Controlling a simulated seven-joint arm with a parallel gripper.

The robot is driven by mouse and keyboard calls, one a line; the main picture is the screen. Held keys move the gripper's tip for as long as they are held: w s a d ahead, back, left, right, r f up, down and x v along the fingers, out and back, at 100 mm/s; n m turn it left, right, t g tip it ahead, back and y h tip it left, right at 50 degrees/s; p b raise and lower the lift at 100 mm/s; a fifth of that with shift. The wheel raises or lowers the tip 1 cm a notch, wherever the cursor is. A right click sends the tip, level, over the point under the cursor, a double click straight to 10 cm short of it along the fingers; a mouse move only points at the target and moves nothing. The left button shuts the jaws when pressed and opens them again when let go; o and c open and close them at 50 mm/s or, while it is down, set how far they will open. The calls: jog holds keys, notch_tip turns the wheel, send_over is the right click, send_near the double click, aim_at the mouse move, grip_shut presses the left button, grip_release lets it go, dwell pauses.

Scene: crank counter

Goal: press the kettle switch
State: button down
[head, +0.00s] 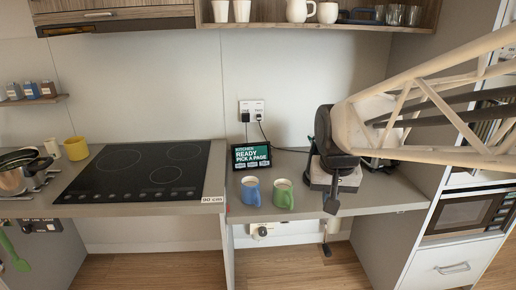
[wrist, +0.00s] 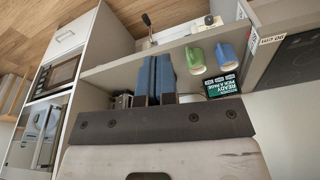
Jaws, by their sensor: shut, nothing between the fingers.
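I cannot clearly make out the kettle or its switch in either view. A pale grey appliance (head: 348,181) stands on the right part of the counter, mostly covered by my gripper. A metallic object beside the fingers in the wrist view (wrist: 122,100) is too small to identify. My gripper (head: 331,206) points down in front of the pale appliance. Its blue fingers show pressed together and empty in the wrist view (wrist: 156,76). Whether the fingertips touch anything is unclear.
A blue mug (head: 250,191) and a green mug (head: 284,194) stand left of my gripper, near the counter's front edge. A tablet (head: 251,156) is behind them. A black cooktop (head: 138,172) lies farther left. A dark handle (head: 326,247) sits below the counter.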

jog(key=w+d+f+m, duration=0.2)
jog(key=w, duration=0.9)
jog(key=w+d+f+m, duration=0.1)
jog(key=w+d+f, duration=0.1)
jog(key=w, duration=0.9)
jog(key=w+d+f+m, duration=0.1)
jog(key=w+d+f, duration=0.2)
jog(key=w+f, duration=0.4)
jog(key=w+d+f+m+g, duration=0.1)
jog(key=w+d+f, duration=0.3)
jog(key=w, duration=1)
jog(key=shift+f+m, duration=0.7)
jog(key=shift+f, duration=0.65)
jog(key=shift+f, duration=0.15)
jog(key=shift+w+d+f, duration=0.15)
jog(key=shift+f, duration=1.5)
jog(key=shift+w+d+f, duration=0.1)
jog(key=shift+f, duration=1.55)
